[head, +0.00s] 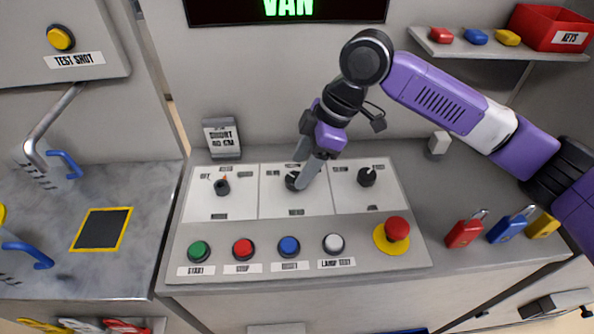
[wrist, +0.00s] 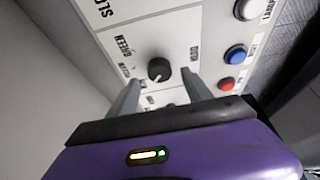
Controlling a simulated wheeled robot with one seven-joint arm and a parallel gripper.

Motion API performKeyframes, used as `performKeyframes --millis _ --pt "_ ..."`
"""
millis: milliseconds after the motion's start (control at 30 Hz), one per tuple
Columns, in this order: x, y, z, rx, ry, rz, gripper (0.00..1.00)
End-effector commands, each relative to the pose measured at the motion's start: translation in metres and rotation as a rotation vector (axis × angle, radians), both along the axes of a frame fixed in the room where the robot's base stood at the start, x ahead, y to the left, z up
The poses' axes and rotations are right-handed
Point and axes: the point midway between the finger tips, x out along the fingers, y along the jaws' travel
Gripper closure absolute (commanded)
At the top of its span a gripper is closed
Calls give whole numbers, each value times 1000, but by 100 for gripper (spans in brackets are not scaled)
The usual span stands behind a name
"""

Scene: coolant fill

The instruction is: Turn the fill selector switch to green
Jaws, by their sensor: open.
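The fill selector switch (head: 292,182) is the black round knob on the middle white plate of the sloped console. In the wrist view the knob (wrist: 159,70) has a small white mark at its lower edge in the picture. A label reading GREEN is at its upper left, with other small labels around it. My gripper (head: 305,176) is open at this knob and partly hides it in the head view. In the wrist view my fingers (wrist: 160,92) stand apart, one toward each side of the knob; contact cannot be told.
Other knobs stand at left (head: 222,187) and right (head: 366,177). A row of buttons including green (head: 199,251) and a red emergency button (head: 397,229) lies in front. Padlocks (head: 465,232) stand at right.

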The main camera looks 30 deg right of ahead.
Motion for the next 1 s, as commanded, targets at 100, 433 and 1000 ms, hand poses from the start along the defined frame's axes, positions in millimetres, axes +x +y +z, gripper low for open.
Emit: performKeyframes --millis 100,433,1000 --pt "2 6 -14 1 2 1 42" --pt "5 11 -28 1 -1 0 42" --pt "4 11 -27 1 -1 -4 100"
